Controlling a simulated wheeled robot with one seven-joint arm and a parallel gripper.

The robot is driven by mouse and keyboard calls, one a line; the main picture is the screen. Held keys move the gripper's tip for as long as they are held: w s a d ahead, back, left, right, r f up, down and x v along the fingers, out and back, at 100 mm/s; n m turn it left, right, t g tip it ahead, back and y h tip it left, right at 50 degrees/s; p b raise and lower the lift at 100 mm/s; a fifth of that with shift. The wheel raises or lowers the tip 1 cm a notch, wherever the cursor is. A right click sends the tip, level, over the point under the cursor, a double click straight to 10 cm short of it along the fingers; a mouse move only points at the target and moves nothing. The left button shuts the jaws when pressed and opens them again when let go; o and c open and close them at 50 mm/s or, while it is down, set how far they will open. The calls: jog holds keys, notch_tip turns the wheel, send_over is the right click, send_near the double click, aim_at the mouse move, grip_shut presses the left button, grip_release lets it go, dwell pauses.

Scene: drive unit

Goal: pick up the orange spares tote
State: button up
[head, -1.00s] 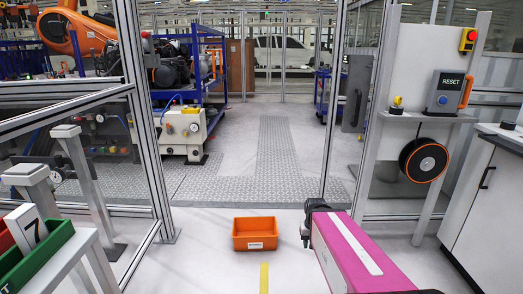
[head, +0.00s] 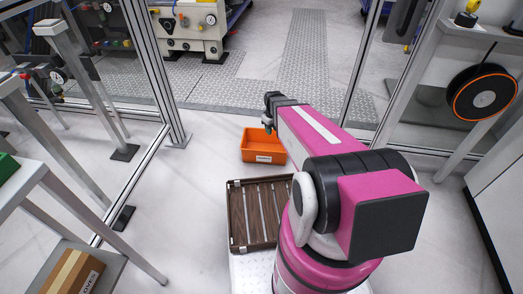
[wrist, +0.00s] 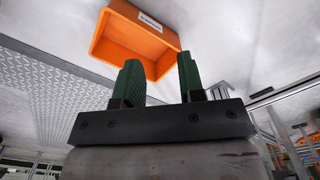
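The orange spares tote (head: 265,157) is an open rectangular box with a white label on its near side, sitting on the pale floor inside the gateway. In the head view my gripper (head: 268,127) is at the tote's far side, its tip overlapping the far rim; my arm hides part of the right side. In the wrist view the tote (wrist: 137,42) appears at the top, beyond the two dark green fingers of my gripper (wrist: 160,68). The fingers are spread apart with nothing between them. I cannot tell how high they are above the tote.
A brown slatted tray (head: 252,212) lies near my base. Framed fence panels with a post (head: 172,135) stand left, and a bench with a cable reel (head: 482,92) stands right. A cardboard box (head: 72,272) sits on a lower-left shelf. Floor left of the tote is clear.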

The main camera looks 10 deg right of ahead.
jog(key=w+f+n, duration=0.3)
jog(key=w+f, duration=0.2)
jog(key=f, duration=0.2)
jog(key=w+a+f+n, duration=0.1)
jog(key=w+f+n, duration=0.2)
jog(key=f, duration=0.4)
jog(key=w+a+f+n, duration=0.1)
jog(key=w+f+n, duration=0.1)
jog(key=w+f, duration=0.4)
jog(key=shift+w+f+n, duration=0.15)
jog(key=shift+f+n, duration=0.05)
jog(key=shift+f, duration=0.3)
jog(key=shift+w+f+n, duration=0.15)
jog(key=shift+f+n, duration=0.05)
jog(key=shift+f, duration=0.3)
notch_tip(320, 180, down, 11)
jog(key=shift+s+d+r, duration=0.1)
jog(key=shift+s+d, duration=0.05)
jog(key=shift+c, duration=0.3)
grip_shut()
